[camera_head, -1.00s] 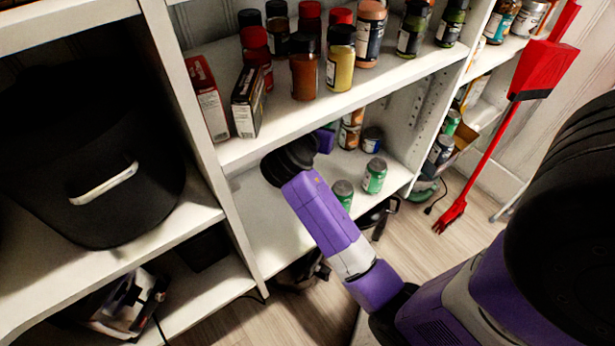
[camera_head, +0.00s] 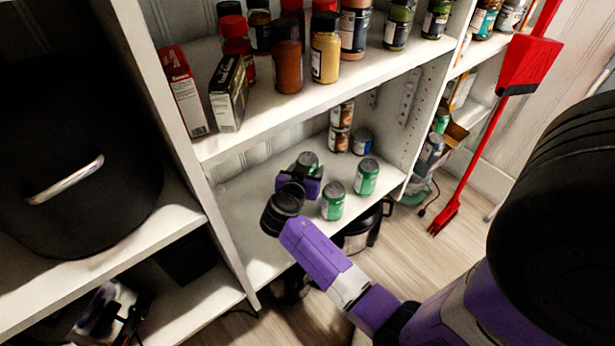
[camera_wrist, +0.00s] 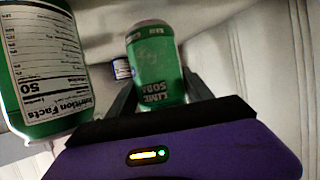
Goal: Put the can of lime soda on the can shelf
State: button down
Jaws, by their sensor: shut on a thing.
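A green can of lime soda (camera_wrist: 156,68) is between the two fingers of my gripper (camera_wrist: 160,95) in the wrist view, with its label facing the camera. In the head view my gripper (camera_head: 300,180) is over the lower shelf, shut on the can (camera_head: 308,160), whose top shows beyond the purple gripper body. The can shelf (camera_head: 245,205) is the white lower shelf. Two more green cans, a nearer one (camera_head: 333,200) and a farther one (camera_head: 366,177), stand upright on it to the right. Whether the held can touches the shelf is hidden.
Stacked cans (camera_head: 341,128) and a small blue can (camera_head: 361,141) stand at the shelf's back. A green can (camera_wrist: 40,75) is close at left in the wrist view. Jars (camera_head: 287,60) and boxes (camera_head: 183,92) fill the shelf above. The lower shelf's left part is clear.

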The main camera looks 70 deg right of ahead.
jog(key=shift+f, duration=1.25)
jog(key=shift+f+b, duration=0.1)
jog(key=shift+b, duration=0.3)
jog(key=c, duration=0.7)
grip_release()
